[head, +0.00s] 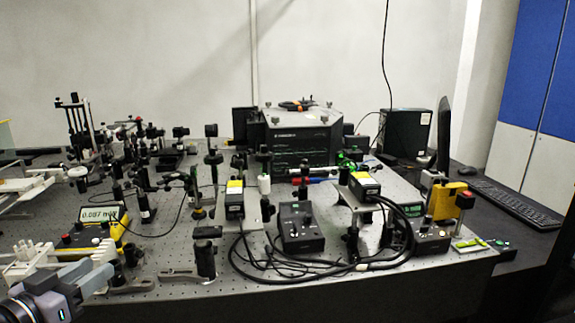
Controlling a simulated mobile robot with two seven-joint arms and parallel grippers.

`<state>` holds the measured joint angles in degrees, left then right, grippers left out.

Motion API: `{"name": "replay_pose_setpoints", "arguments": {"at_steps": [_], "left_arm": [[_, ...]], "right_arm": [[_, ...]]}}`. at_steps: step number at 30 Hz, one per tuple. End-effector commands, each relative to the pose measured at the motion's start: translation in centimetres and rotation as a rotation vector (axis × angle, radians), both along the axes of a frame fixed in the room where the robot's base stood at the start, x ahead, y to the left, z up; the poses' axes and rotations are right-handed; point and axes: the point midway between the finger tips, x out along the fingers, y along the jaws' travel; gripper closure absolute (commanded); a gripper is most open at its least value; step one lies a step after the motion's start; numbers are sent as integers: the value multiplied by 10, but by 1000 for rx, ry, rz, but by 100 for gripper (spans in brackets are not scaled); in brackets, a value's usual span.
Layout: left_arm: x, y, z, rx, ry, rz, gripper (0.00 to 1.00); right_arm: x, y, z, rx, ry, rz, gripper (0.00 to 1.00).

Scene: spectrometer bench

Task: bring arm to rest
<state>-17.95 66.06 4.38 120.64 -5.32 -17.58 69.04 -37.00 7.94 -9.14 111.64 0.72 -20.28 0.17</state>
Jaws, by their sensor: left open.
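My left gripper (106,262) comes in at the bottom left corner, low over the near left edge of the bench. It is grey, with its fingers pointing right and apart. I see nothing between the fingers. My right gripper is not in this view. The optical bench (340,278) is a grey perforated table crowded with instruments.
A yellow power meter (88,238) and a white rack (28,262) stand close to my left gripper. Black posts, control boxes (297,226) and looped cables (290,262) fill the middle. A dark spectrometer (300,138) stands behind. A keyboard (505,202) lies right.

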Motion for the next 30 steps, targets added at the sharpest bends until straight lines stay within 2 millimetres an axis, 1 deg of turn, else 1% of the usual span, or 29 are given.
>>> {"name": "replay_pose_setpoints", "arguments": {"at_steps": [1,2,3,5,6,8,9,12,14,15,17,18,20,21,24,27,30], "left_arm": [[-7,0,-24,-7,34,17,58],[-11,-1,-36,-3,49,25,58],[-17,-2,-53,2,73,33,58],[-26,-6,-77,11,106,44,58],[-33,-10,-93,16,130,50,58],[-44,-17,-117,24,167,56,58],[-53,-23,-133,31,192,59,58],[-76,-42,-172,41,259,59,58],[-91,-57,-194,49,300,55,58],[-102,-67,-207,55,326,51,58],[-117,-85,-225,60,364,43,58],[-128,-97,-236,63,389,36,58],[-142,-115,-250,67,423,23,58],[-150,-127,-257,70,440,14,58],[-167,-152,-270,77,476,-7,58],[-178,-169,-277,84,498,-23,58],[-183,-178,-280,87,507,-33,58]], "right_arm": [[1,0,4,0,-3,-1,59],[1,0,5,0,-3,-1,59],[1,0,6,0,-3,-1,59],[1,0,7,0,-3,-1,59],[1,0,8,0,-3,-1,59],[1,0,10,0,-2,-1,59],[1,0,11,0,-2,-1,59],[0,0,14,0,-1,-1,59],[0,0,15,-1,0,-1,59],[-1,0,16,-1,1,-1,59],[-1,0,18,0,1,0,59],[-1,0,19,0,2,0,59],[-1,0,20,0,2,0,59],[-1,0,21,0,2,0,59],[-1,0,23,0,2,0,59],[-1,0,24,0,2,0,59],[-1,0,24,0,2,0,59]]}}
